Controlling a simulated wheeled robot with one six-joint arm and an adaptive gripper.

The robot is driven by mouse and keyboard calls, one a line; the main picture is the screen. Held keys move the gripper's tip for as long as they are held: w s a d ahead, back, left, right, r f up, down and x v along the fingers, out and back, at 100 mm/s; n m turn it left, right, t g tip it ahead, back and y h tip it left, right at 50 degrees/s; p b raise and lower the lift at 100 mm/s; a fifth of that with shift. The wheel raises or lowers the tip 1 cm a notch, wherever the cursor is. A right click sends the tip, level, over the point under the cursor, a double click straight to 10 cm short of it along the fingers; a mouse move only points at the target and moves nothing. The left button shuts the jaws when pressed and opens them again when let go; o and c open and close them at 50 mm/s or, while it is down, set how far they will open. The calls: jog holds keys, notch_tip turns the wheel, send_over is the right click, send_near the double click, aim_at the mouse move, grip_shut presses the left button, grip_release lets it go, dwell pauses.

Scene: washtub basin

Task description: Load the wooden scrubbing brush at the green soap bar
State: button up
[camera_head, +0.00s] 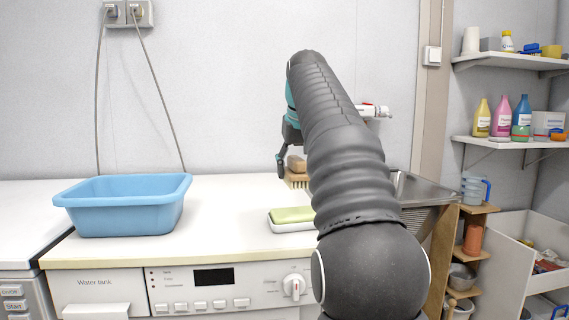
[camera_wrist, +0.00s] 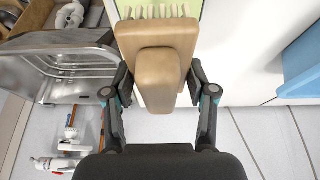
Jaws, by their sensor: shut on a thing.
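The wooden scrubbing brush (camera_head: 297,165) is held in my gripper (camera_head: 285,166) above the white counter, with its pale bristles pointing down. In the wrist view the brush (camera_wrist: 158,75) sits between the two fingers of my gripper (camera_wrist: 160,88), which is shut on its wooden grip. The green soap bar (camera_head: 292,214) lies in a white dish (camera_head: 290,226) near the counter's front edge, below the brush. In the wrist view, part of the green soap (camera_wrist: 125,8) shows behind the bristles. My arm hides the right side of the dish in the head view.
A blue washtub (camera_head: 125,215) stands on the counter (camera_head: 225,200) at the left. A metal sink (camera_head: 425,190) is at the right, partly behind my arm. Shelves with bottles (camera_head: 502,116) hang at the far right. The counter between tub and dish is clear.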

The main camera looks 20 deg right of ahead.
aim_at(293, 208)
jog(key=shift+w+f, duration=0.15)
jog(key=shift+w, duration=0.15)
jog(key=shift+f, duration=1.9)
jog(key=shift+f+b, duration=0.9)
jog(key=shift+b, duration=0.1)
jog(key=shift+f, duration=0.65)
dwell(0.3)
notch_tip(293, 208, up, 3)
jog(key=shift+f+p, duration=0.1)
jog(key=shift+p, duration=1.05)
jog(key=shift+r, duration=2.2)
